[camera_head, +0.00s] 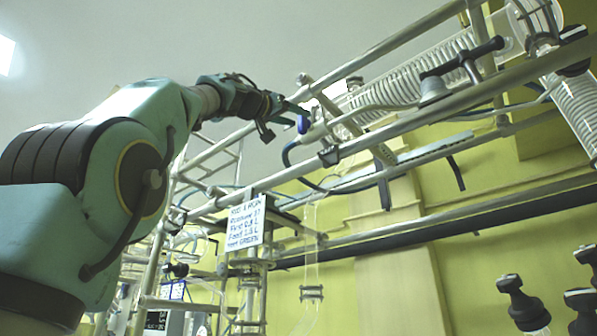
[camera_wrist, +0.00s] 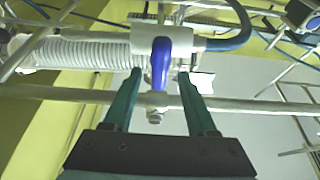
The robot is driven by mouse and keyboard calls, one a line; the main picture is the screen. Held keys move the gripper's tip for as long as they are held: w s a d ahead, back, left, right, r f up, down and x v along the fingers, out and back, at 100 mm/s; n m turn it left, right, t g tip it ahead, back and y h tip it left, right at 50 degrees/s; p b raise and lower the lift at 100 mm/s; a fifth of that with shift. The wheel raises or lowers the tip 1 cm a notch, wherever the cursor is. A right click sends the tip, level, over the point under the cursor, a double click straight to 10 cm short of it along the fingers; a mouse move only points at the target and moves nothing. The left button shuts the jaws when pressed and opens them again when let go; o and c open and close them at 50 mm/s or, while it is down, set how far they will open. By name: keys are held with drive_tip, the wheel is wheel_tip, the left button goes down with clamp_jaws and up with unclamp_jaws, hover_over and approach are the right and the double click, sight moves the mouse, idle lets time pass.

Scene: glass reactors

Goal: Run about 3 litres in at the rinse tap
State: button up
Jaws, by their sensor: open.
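The tap has a blue lever handle (camera_wrist: 160,62) on a pale valve body (camera_wrist: 192,40), with a blue hose (camera_wrist: 238,32) running off to the right in the wrist view. I take this to be the rinse tap; no label on it is readable. In the wrist view my gripper (camera_wrist: 160,75) is open, its two green fingers on either side of the blue handle with a gap on each side. In the head view my gripper (camera_head: 292,112) reaches up to the blue handle (camera_head: 303,123) by the frame rail. The liquid level is not visible.
Metal frame rails (camera_head: 430,110) run close around the tap. A coiled glass condenser (camera_head: 415,72) lies beside it. A handwritten sign (camera_head: 245,223) hangs below. Black-handled valves (camera_head: 523,305) stand at lower right.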

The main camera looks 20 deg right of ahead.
drive_tip(key=b+v, duration=0.4)
drive_tip(key=v, duration=0.5)
drive_tip(key=shift+w+f, duration=0.1)
